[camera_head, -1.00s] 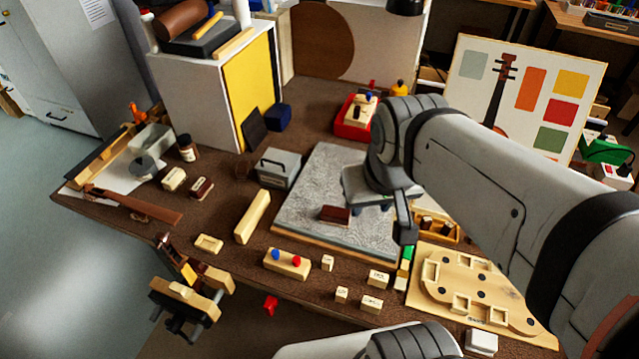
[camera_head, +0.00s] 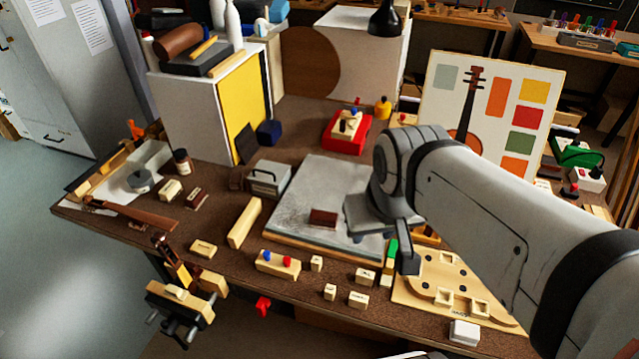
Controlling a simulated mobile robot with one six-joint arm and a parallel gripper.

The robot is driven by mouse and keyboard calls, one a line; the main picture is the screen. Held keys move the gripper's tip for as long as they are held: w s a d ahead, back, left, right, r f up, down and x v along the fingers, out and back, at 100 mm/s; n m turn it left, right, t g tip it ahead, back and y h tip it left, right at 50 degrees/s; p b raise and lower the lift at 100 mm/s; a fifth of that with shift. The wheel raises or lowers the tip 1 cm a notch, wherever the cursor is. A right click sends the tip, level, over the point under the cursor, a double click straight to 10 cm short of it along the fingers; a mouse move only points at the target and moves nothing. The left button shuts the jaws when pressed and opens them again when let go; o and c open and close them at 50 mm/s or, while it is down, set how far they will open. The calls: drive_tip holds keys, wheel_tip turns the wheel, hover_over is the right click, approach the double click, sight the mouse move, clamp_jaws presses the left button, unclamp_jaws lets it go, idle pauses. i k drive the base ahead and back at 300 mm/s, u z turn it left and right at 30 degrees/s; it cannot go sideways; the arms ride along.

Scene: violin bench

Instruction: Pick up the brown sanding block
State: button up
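A dark brown block (camera_head: 323,217) lies flat on the grey stone-like slab (camera_head: 322,178), near its front edge. A second small brown block with a pale part (camera_head: 195,198) lies on the bench further left. I cannot tell from looks alone which is the sanding block. My gripper (camera_head: 406,258) hangs at the slab's right side, to the right of the block on the slab and apart from it. One dark finger shows; the other is not clearly visible, so its opening is unclear. Nothing is seen held in it.
A metal box with a handle (camera_head: 269,178) and a long pale wood bar (camera_head: 244,223) stand left of the slab. A wooden block with blue and red knobs (camera_head: 278,263) and several small labelled blocks lie in front. A pale wooden template board (camera_head: 428,290) lies at right.

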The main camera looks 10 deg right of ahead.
sight(321, 220)
drive_tip(key=z, duration=0.05)
drive_tip(key=i, duration=0.45)
drive_tip(key=z, duration=2.2)
drive_tip(key=k, duration=1.35)
drive_tip(key=u, duration=1.3)
drive_tip(key=i, duration=0.95)
drive_tip(key=z, duration=0.05)
